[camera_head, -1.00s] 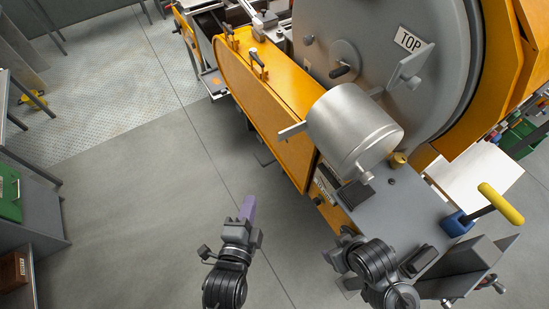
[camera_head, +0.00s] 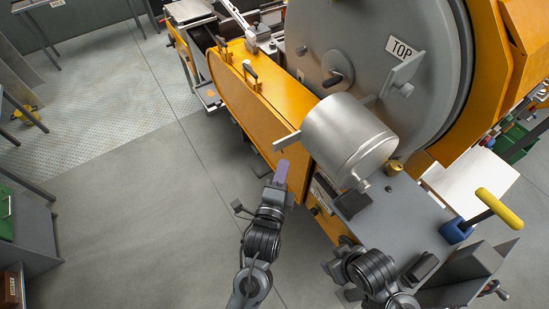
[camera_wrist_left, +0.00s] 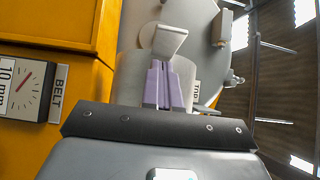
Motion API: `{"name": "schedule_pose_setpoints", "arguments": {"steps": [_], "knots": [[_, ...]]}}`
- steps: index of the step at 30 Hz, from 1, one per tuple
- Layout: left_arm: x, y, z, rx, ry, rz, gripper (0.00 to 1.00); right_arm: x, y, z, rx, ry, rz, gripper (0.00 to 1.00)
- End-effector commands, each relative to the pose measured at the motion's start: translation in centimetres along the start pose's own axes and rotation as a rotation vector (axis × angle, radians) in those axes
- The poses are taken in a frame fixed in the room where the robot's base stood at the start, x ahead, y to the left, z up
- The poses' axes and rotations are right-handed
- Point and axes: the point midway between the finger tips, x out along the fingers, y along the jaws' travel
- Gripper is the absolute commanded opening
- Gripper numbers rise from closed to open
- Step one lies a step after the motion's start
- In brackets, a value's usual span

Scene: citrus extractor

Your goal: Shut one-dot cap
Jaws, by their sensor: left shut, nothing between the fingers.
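No dot mark is readable on any part, so I cannot tell for sure which part is the one-dot cap. A silver cylinder (camera_head: 340,130) with a flat tab on its left end (camera_head: 287,141) sticks out from the grey drum face. My left gripper (camera_head: 281,172), with purple fingers, is shut and empty just below this tab. In the left wrist view the purple fingers (camera_wrist_left: 163,85) are together, with the pale tab (camera_wrist_left: 168,42) beyond their tips and the cylinder behind. My right arm shows at the lower right; its fingers are not distinguishable.
The orange housing (camera_head: 262,115) stands left of the cylinder. A grey shelf (camera_head: 405,215) lies below it, with a yellow-handled lever (camera_head: 498,206) at the right. The round drum door (camera_head: 400,80) is behind. Open floor (camera_head: 140,220) lies to the left.

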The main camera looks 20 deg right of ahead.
Motion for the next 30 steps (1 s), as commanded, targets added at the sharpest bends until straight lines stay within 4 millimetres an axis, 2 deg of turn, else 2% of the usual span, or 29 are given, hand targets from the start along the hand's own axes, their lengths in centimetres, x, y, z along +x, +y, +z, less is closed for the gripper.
{"name": "schedule_pose_setpoints", "arguments": {"steps": [3,7,25,30], "knots": [[1.0,-0.1,1.4,0.002,-0.003,0.003,0.0,-0.7,0.0,-0.2,0.001,0.0,0.0,0.6],[1.8,0.0,2.1,0.002,-0.003,0.002,0.0,-0.9,0.0,-0.3,0.002,0.0,-0.002,0.6],[2.3,0.1,2.7,0.002,0.001,0.001,0.0,-0.9,-0.1,-0.3,0.005,0.0,-0.004,0.6],[3.3,0.3,3.5,0.006,0.033,-0.005,0.0,-0.3,-0.1,-0.1,0.005,0.0,-0.004,0.6]]}}
